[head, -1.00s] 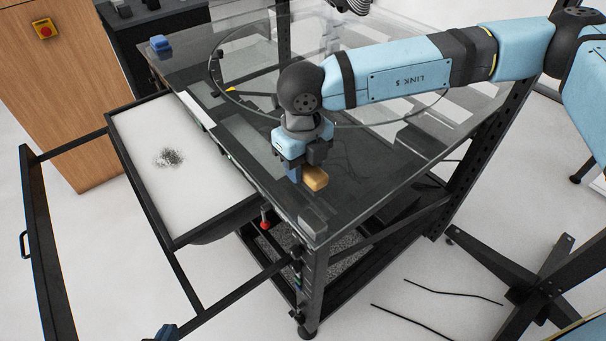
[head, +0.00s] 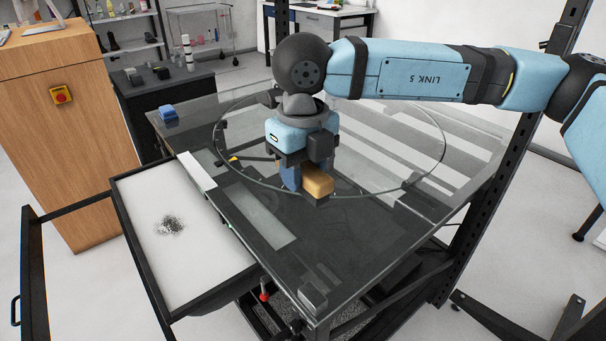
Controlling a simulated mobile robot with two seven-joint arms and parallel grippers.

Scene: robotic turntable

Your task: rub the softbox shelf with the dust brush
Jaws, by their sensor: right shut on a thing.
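The softbox shelf (head: 200,262) is a white panel in a black frame, on the left of the glass-topped table. A patch of dark dust (head: 170,225) lies near its middle. My right gripper (head: 304,172) points down over the glass table, right of the shelf and apart from it. It is shut on the dust brush (head: 317,186), whose tan block shows below the jaws. The gripper hides part of the brush, and I cannot make out its bristles. My left gripper is out of view.
A wooden cabinet (head: 75,150) stands left. A black frame bar (head: 35,270) runs beside the shelf.

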